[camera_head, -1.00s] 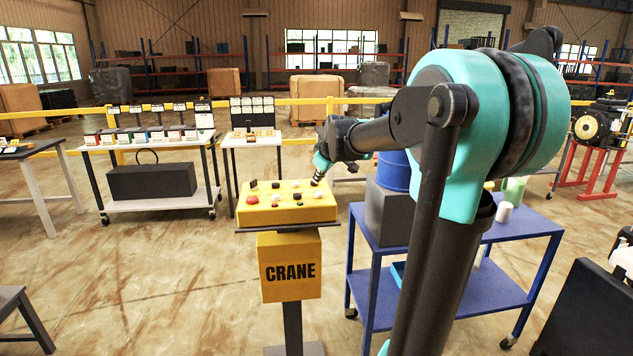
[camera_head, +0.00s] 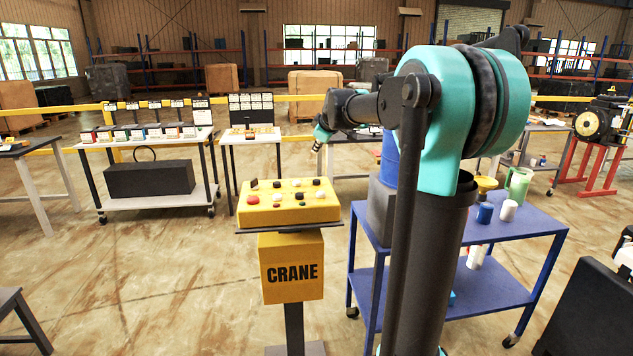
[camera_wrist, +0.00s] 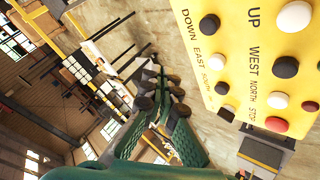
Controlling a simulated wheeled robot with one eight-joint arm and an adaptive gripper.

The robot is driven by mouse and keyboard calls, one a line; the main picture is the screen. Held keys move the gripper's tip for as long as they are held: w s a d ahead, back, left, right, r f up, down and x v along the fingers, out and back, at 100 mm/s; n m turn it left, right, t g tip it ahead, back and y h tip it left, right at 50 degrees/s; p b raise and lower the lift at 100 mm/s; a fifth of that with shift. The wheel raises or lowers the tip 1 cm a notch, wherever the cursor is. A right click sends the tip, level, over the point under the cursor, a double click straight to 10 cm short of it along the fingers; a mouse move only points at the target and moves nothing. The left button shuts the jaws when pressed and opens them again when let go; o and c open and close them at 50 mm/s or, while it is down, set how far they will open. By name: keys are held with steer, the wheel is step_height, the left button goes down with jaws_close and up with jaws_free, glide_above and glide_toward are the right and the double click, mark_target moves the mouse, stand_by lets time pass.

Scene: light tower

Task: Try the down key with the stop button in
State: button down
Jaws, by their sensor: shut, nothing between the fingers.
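The yellow crane panel (camera_head: 320,212) stands on a post marked CRANE, with black and white keys and a red stop button (camera_head: 253,199) at its left front. In the wrist view the panel (camera_wrist: 232,45) fills the upper right, with the word DOWN beside a black key (camera_wrist: 209,24). The red stop button (camera_wrist: 276,125) is near the lower edge, beside the word STOP; I cannot tell whether it is in. My gripper (camera_head: 317,147) is above and behind the panel's right end, apart from it. Its fingers (camera_wrist: 160,88) are shut and empty.
A blue cart (camera_head: 520,240) with cups and a blue drum stands close to the right of the panel. White tables (camera_head: 145,140) with small items stand behind, before a yellow rail. The air above the panel is clear.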

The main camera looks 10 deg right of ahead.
mark_target(317, 181)
steer(key=shift+f, duration=4.2)
steer(key=shift+f, duration=0.1)
steer(key=shift+f, duration=0.3)
steer(key=shift+f, duration=0.55)
steer(key=shift+r, duration=1)
steer(key=shift+r, duration=2.5)
steer(key=shift+s, duration=0.15)
